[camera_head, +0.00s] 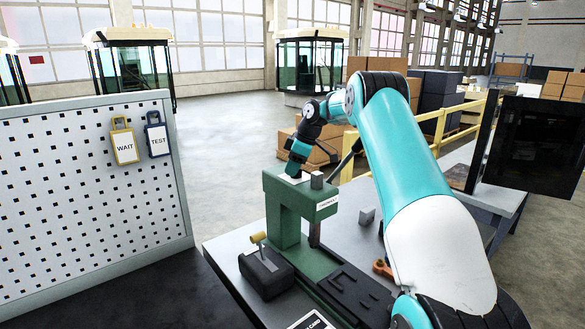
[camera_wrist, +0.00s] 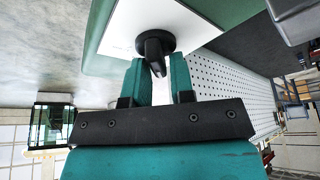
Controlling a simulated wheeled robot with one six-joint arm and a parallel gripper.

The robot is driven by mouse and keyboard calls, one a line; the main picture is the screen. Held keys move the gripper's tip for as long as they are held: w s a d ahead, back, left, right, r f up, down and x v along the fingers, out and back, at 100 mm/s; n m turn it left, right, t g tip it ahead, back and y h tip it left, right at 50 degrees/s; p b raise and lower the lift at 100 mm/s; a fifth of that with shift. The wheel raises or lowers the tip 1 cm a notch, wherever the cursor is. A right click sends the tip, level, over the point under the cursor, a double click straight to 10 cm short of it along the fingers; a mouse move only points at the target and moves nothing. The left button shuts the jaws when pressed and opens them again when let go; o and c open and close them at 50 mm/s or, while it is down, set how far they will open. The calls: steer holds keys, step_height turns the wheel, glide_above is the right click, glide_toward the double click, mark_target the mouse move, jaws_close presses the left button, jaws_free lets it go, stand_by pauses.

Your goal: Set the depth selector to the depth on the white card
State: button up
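The depth selector is a black knob (camera_wrist: 155,44) with a narrow grip bar, on a white plate (camera_wrist: 125,30) in the wrist view. In the head view the white plate (camera_head: 291,178) lies on top of the green press (camera_head: 284,215), and my arm hides the knob. My gripper (camera_wrist: 160,62) has its two teal fingers apart at the knob, with the grip bar's end between them. I cannot tell whether they touch it. A white card (camera_head: 312,321) is cut off at the bottom edge of the head view, its depth value not readable.
A black block with a yellow-knobbed lever (camera_head: 259,240) stands left of the press. A small grey block (camera_head: 366,216) and an orange-brown part (camera_head: 382,268) lie on the bench to the right. WAIT (camera_head: 124,147) and TEST (camera_head: 158,140) tags hang on the pegboard (camera_head: 80,190).

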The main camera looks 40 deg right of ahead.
jaws_close()
steer(key=shift+f+m+b, duration=0.1)
steer(key=shift+m+b, duration=0.2)
steer(key=shift+b, duration=0.1)
steer(key=shift+m+b, duration=0.6)
steer(key=shift+d+m+t+h+b, duration=0.1)
steer(key=shift+m+t+h+b, duration=0.3)
steer(key=shift+m+h+b, duration=0.6)
steer(key=shift+w+d+m+h+b, duration=0.15)
steer(key=shift+m+h+b, duration=0.2)
steer(key=shift+m, duration=0.9)
steer(key=shift+s+d+m+h+b, duration=0.1)
steer(key=shift+m+h+b, duration=0.25)
steer(key=shift+m, duration=0.9)
steer(key=shift+o, duration=1.9)
jaws_free()
